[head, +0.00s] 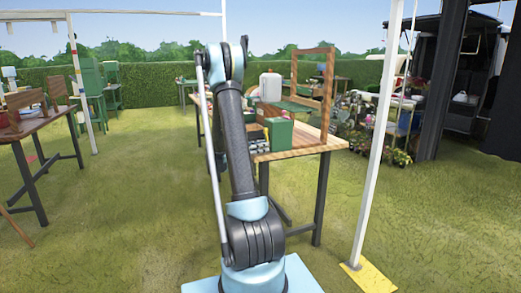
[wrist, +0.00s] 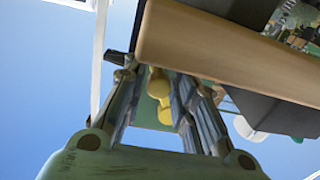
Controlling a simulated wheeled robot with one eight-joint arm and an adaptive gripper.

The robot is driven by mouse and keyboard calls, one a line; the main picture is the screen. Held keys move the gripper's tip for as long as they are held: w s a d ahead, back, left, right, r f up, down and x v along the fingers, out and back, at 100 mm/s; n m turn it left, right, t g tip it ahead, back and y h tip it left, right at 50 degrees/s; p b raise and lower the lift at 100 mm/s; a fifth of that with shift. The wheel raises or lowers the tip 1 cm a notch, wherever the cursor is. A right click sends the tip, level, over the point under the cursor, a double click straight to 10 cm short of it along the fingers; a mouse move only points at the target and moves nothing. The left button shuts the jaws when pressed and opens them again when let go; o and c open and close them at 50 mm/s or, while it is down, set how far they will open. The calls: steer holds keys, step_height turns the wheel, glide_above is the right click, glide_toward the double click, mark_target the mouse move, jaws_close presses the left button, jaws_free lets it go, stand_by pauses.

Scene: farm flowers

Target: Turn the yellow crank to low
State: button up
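The yellow crank (wrist: 158,88) shows in the wrist view as a rounded yellow piece in front of a green surface. My gripper (wrist: 163,82) reaches up from the bottom of that view with its fingers spread, one on each side of the crank. The crank is close to the right finger; I cannot tell whether they touch. Part of the crank is hidden by the fingers and a wooden edge. In the head view, my arm hides the gripper, and the crank cannot be made out.
A wooden board (wrist: 235,55) crosses the wrist view close to the fingertips. In the head view, a wooden table (head: 312,143) holds a green box (head: 280,134), a white container (head: 270,87) and a wooden frame (head: 328,90). A white pole (head: 378,140) stands at right. Open grass lies left.

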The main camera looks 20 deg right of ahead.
jaws_close()
